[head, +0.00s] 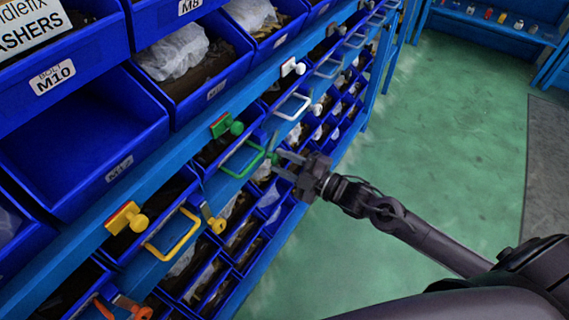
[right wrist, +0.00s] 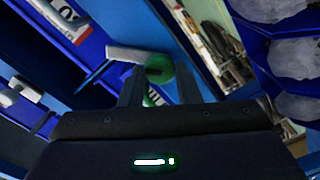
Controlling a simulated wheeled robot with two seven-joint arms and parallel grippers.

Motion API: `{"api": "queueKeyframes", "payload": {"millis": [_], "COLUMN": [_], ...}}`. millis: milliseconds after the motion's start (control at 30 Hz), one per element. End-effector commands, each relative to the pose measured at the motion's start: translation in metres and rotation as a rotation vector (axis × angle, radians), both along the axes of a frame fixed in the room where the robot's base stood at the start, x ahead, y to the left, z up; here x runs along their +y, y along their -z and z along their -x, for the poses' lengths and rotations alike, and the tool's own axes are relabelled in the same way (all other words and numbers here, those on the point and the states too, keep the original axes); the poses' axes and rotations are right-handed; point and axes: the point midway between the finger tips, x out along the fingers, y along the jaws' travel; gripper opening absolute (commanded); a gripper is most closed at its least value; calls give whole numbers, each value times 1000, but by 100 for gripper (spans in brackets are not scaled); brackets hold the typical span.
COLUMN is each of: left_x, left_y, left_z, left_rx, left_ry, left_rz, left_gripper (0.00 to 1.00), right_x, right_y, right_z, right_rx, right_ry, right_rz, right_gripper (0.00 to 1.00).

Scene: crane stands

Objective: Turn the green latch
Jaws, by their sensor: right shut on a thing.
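The green latch (head: 273,157) shows as a small round knob at the right end of the green handle loop (head: 243,159) on the blue rack. My right gripper (head: 280,164) reaches it from the right, with its two fingers at the knob. In the right wrist view the round green knob (right wrist: 160,70) sits between the fingertips, and the gripper (right wrist: 160,86) is shut on it. The fingers partly hide the latch, and its exact turn angle is hard to tell. Another green knob on a plate (head: 224,127) sits at the handle's upper left. My left gripper is out of view.
A yellow handle (head: 172,236) with a yellow latch (head: 214,221) is nearer, and a white handle (head: 292,107) with a white knob (head: 316,109) is farther along the rack. Blue bins (head: 85,140) line the shelves.

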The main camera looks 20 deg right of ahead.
Motion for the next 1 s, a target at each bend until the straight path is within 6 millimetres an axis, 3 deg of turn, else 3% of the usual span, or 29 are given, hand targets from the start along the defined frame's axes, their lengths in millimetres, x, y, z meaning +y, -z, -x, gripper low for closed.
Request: {"api": "queueKeyframes", "payload": {"millis": [600,1000], "left_x": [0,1], "left_y": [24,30], "left_z": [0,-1], "left_rx": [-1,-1], "left_ry": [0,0], "left_rz": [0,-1], "left_gripper": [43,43], "right_x": [1,1], "right_y": [3,3], "right_z": [1,1], "right_rx": [-335,-441], "right_ry": [-2,-1], "right_rz": [431,568], "right_gripper": [7,7]}}
